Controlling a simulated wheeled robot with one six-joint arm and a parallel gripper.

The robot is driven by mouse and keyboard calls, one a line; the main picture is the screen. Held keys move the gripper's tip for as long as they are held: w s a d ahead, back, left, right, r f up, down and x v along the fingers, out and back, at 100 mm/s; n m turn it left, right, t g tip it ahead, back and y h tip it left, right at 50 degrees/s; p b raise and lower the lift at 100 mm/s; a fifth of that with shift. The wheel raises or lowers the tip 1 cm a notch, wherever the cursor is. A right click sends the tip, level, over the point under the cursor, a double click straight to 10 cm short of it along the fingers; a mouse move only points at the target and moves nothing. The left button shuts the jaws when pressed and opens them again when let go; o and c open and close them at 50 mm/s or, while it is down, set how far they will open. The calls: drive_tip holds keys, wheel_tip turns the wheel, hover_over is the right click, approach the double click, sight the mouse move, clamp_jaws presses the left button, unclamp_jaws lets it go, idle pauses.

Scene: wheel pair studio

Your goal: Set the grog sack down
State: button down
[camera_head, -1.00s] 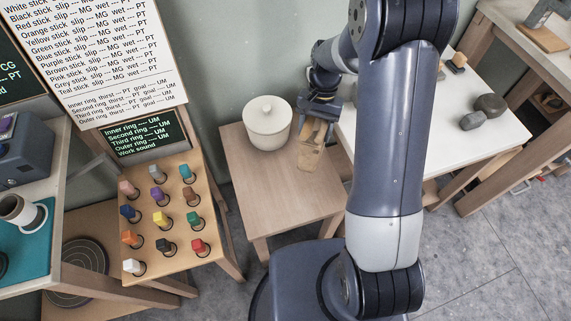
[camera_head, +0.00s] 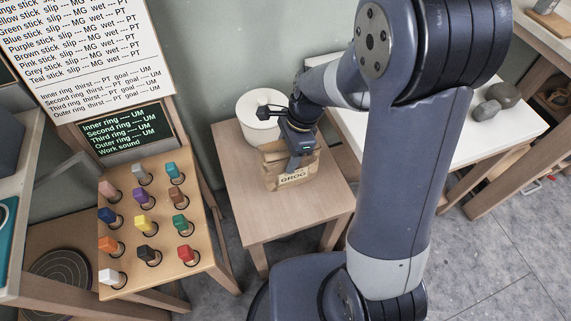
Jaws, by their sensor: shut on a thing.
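My gripper (camera_head: 299,149) is shut on the top of the sack from above. The sack's base looks at or just above the tabletop; I cannot tell whether it touches.
A white lidded crock (camera_head: 260,116) stands at the back of the small table. The table's left and front parts are bare. A rack of coloured sticks (camera_head: 196,261) stands to the left. A white table (camera_head: 447,150) with grey stones (camera_head: 487,110) is to the right.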

drive_tip(key=shift+f+b, duration=0.4)
drive_tip(key=shift+f, duration=2.05)
drive_tip(key=shift+f, duration=0.15)
drive_tip(key=shift+c, duration=2.4)
unclamp_jaws()
drive_tip(key=p+v, duration=0.2)
drive_tip(key=v, duration=1)
